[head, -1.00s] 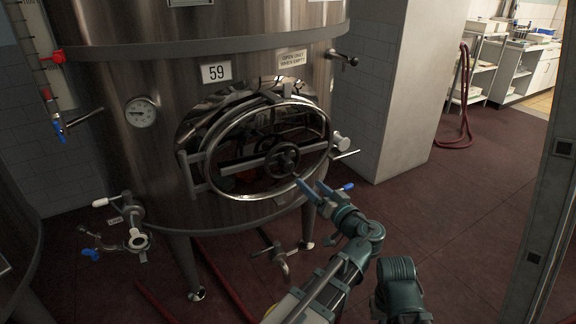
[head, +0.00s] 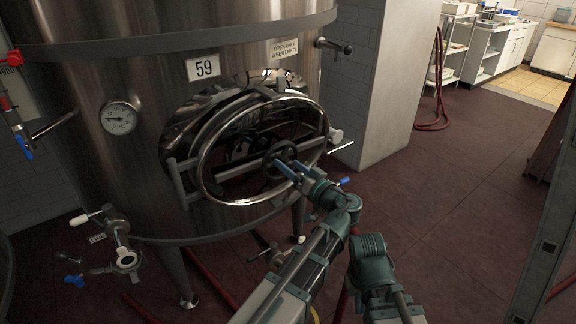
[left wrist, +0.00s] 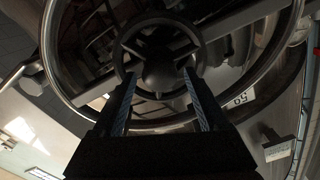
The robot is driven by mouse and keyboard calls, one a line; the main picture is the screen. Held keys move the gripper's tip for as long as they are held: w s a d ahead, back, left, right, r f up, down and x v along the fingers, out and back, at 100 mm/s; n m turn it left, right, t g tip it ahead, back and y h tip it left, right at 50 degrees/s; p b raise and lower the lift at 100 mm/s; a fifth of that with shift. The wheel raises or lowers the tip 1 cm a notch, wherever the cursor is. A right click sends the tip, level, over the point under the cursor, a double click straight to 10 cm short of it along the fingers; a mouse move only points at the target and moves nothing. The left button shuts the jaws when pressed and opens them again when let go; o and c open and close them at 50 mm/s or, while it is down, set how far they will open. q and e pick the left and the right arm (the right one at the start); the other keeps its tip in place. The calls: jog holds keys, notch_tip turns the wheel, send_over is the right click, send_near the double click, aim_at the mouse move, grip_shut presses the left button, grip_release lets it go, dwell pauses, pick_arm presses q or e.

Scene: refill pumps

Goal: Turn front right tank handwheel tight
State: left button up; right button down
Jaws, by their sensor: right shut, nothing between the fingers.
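The dark spoked handwheel (head: 289,151) sits at the centre of the round manway door on the steel tank (head: 150,70) numbered 59. In the left wrist view the handwheel (left wrist: 160,72) fills the upper middle, with its hub and spokes facing me. My left gripper (head: 281,168) is at the lower part of the handwheel. In the left wrist view its two blue-grey fingers (left wrist: 159,88) stand apart, one on each side below the hub, with nothing clamped between them. Whether they touch the wheel is unclear. My right arm shows only as teal links; its fingers are not visible.
A large shiny ring (head: 205,165) surrounds the handwheel on the door. A gauge (head: 119,118) and a valve (head: 118,235) stick out at the tank's left. A pale pillar (head: 385,90) stands behind right. The red floor (head: 460,200) at right is clear.

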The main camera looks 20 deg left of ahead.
pick_arm(q)
grip_shut()
dwell(1.2)
